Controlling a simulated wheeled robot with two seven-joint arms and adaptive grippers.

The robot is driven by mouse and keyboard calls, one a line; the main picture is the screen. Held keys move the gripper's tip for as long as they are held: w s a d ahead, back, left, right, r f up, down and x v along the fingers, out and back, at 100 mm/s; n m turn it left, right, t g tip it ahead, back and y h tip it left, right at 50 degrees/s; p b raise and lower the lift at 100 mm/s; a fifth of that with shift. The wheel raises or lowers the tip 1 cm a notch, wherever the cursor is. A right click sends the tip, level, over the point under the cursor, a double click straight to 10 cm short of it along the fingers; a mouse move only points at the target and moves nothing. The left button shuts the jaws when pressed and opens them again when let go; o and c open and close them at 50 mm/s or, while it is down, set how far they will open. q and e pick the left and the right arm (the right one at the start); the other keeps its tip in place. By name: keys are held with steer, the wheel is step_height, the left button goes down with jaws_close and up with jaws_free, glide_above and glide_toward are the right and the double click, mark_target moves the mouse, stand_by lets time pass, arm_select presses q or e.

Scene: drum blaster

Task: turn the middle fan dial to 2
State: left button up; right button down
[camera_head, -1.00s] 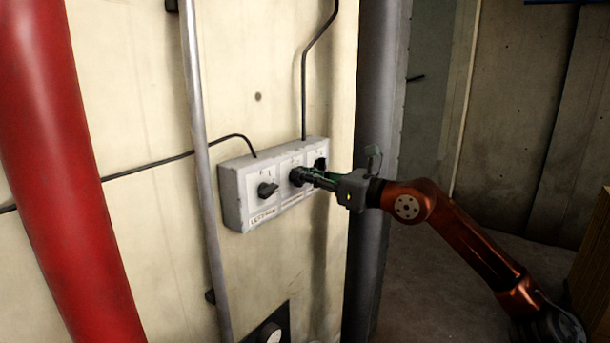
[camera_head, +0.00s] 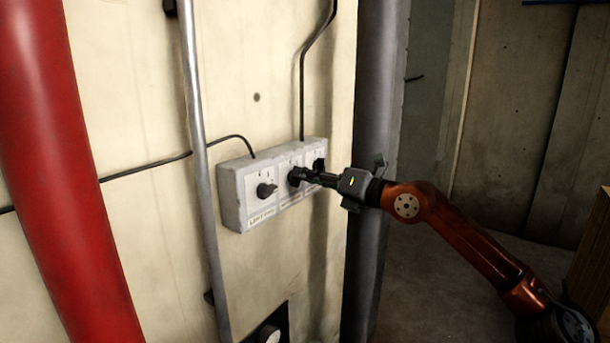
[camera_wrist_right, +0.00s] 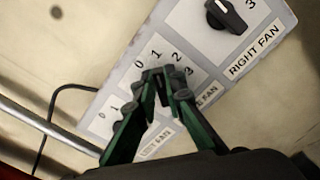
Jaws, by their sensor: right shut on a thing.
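A pale control box (camera_head: 231,206) on the wall carries three black dials in a row. The middle fan dial (camera_head: 293,178) sits between the left fan dial (camera_head: 266,190) and the right fan dial (camera_head: 319,165). My right gripper (camera_head: 303,176) is shut on the middle dial, coming from the right. In the right wrist view the green fingers of the right gripper (camera_wrist_right: 166,84) close around the middle dial beside its printed 0, 1, 2 and 3. The fingers mostly hide the dial, so I cannot tell its exact setting. My left gripper is out of view.
The right fan dial (camera_wrist_right: 226,15) shows clearly in the wrist view. A grey vertical pipe (camera_head: 205,190) stands left of the box, and a thick red pipe (camera_head: 65,170) farther left. A dark grey column (camera_head: 376,100) rises close behind my right wrist.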

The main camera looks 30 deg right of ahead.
steer(key=shift+w+d+f+m+p, duration=0.15)
steer(key=shift+m+p, duration=0.35)
steer(key=shift+m, duration=1.6)
steer(key=shift+s+d+f+m+p, duration=0.15)
steer(key=shift+m+p, duration=0.3)
steer(key=shift+m, duration=1.65)
steer(key=shift+w+a+f, duration=0.1)
steer(key=c, duration=2)
jaws_free()
